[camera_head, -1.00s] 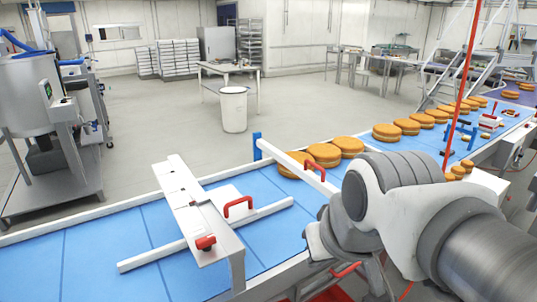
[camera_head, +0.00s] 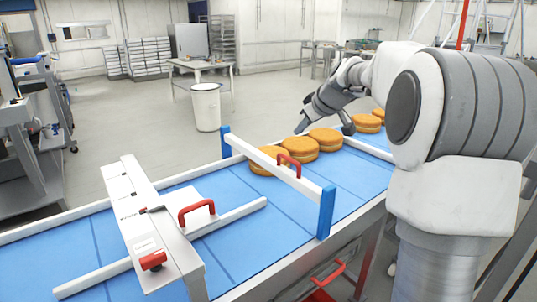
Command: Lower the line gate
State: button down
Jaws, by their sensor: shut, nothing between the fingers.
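The line gate (camera_head: 262,158) is a white bar with a red handle (camera_head: 289,163), spanning the blue belt between a far blue post (camera_head: 226,141) and a near blue post (camera_head: 326,212). The bar sits near the tops of the posts, above the belt. My gripper (camera_head: 303,127) is a dark hand reaching down over the far side of the belt, behind and above the gate in the picture, close to the orange-brown rounds (camera_head: 299,146). It is apart from the red handle. Its fingers are small and dark, and appear empty.
Filled rounds stand in a row on the blue belt (camera_head: 237,243) just behind the gate. A white metal frame (camera_head: 149,221) with a red handle and red knob crosses the belt in front. A white bin (camera_head: 206,106) and table stand beyond on open floor.

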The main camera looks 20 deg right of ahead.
jog(key=w+d, duration=0.1)
jog(key=p, duration=0.2)
send_over(290, 174)
notch_tip(290, 174, down, 10)
jog(key=shift+s+f, duration=0.15)
jog(key=shift+f, duration=0.6)
jog(key=shift+b, duration=0.3)
notch_tip(290, 174, down, 4)
jog(key=b, duration=0.4)
jog(key=shift+f, duration=0.1)
jog(key=shift+r, duration=0.2)
